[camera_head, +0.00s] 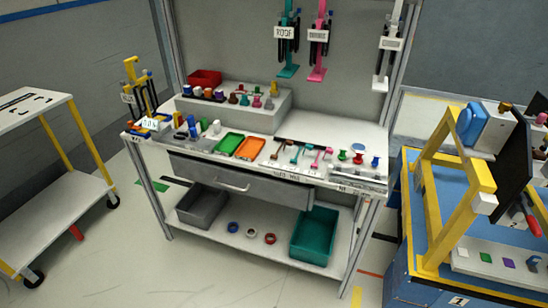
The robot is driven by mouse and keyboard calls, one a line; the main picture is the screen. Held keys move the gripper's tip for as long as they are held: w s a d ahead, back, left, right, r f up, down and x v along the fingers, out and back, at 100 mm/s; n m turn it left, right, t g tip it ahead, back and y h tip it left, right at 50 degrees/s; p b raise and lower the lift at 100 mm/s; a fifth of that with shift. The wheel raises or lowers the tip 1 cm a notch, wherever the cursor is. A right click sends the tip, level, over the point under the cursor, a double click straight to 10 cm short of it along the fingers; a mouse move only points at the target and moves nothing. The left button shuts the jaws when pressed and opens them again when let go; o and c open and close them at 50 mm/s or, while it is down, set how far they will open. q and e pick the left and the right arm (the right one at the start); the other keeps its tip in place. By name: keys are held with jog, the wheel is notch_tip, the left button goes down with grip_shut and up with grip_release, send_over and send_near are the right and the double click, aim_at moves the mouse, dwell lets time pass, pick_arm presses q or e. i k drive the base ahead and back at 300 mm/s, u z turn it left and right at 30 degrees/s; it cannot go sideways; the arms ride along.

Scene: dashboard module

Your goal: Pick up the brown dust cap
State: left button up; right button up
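Several small coloured pieces stand in a row on the raised white shelf (240,113) at the back of the workbench. A brown piece (233,98) is among them, left of a green one and a pink one. It is too small for me to tell whether it is a dust cap. Another small brown round piece (504,107) sits on top of the grey and white part of the module at the right. Neither of my grippers shows in this view.
The workbench holds a green tray (230,143), an orange tray (250,147) and small tools. A red bin (204,78) stands on the raised shelf. A yellow-framed blue cart (413,240) stands at the right, a white-topped cart (35,107) at the left.

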aim_at(232, 99)
jog(key=k, duration=1.05)
jog(key=u, duration=1.1)
jog(key=i, duration=1.8)
jog(key=z, duration=1)
jog(key=i, duration=0.9)
jog(key=z, duration=0.95)
